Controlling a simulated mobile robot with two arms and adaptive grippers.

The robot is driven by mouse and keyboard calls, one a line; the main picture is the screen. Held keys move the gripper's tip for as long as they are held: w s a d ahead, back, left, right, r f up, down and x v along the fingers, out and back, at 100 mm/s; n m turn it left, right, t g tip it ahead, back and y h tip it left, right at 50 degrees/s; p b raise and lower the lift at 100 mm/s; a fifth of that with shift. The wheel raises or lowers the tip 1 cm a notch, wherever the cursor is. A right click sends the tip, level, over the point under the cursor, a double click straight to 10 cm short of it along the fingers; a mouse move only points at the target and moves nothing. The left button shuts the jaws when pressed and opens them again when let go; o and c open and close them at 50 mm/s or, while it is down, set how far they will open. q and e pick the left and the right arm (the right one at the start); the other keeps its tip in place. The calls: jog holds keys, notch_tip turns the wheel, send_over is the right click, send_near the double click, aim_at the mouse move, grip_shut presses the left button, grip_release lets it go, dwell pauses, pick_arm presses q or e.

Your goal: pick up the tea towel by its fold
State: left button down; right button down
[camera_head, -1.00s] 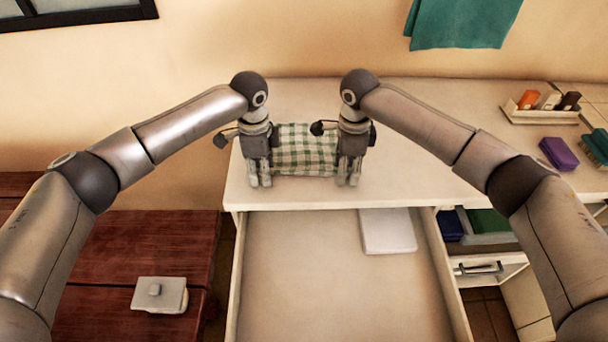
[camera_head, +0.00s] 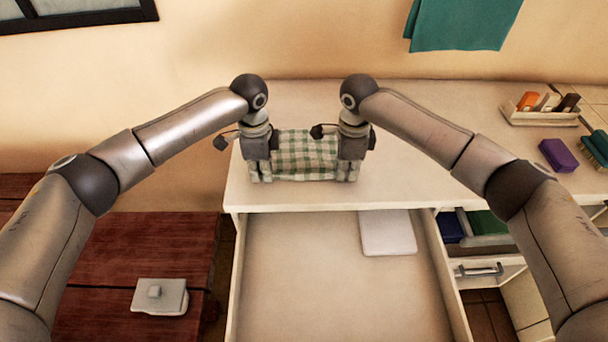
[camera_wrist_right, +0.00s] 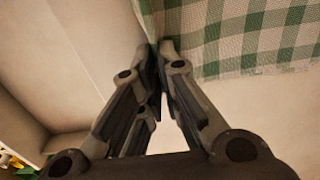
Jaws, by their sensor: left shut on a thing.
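The tea towel (camera_head: 305,153), green and white checked, shows between my two grippers on the white counter top above the open drawer. My left gripper (camera_head: 261,177) is shut on its left front corner. My right gripper (camera_head: 347,177) is at its right front corner. In the right wrist view the right fingertips (camera_wrist_right: 160,45) are closed together with a pinch of the towel (camera_wrist_right: 235,35) at them. In that view the checked cloth spreads out to the right. I cannot tell whether the towel's front edge is clear of the counter.
The open drawer (camera_head: 300,290) juts out below, with a white flat item (camera_head: 387,232) in it.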

dwell(0.7)
